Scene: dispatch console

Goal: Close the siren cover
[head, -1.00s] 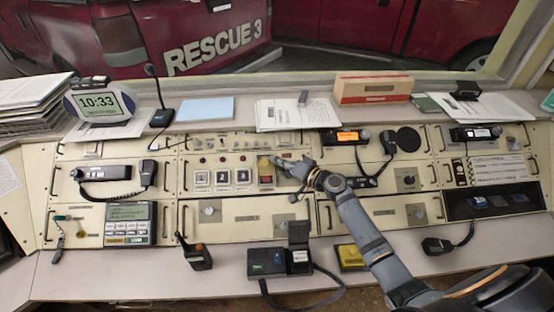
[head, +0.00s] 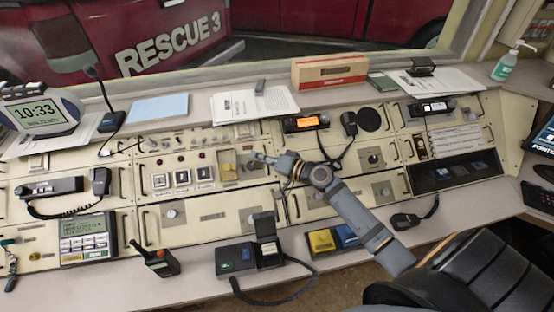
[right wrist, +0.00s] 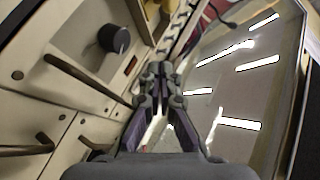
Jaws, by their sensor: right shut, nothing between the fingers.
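A small yellow siren cover (head: 228,172) is on the middle console panel in the head view, right of a row of white square buttons. It shows as one yellowish block. Whether it lies fully flat or stands partly raised is too small to tell. My right gripper (head: 254,157) is just right of and slightly above the cover in the picture, fingers pointing left. Contact cannot be made out. In the right wrist view the fingers (right wrist: 160,72) are together and empty, and the cover cannot be made out. My left gripper is not in view.
White square buttons (head: 182,177) sit left of the cover. A radio with an orange display (head: 306,123) and a coiled-cord handset (head: 349,122) lie to the upper right. Panel handles stick out nearby. A black case (head: 250,252) stands on the front ledge.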

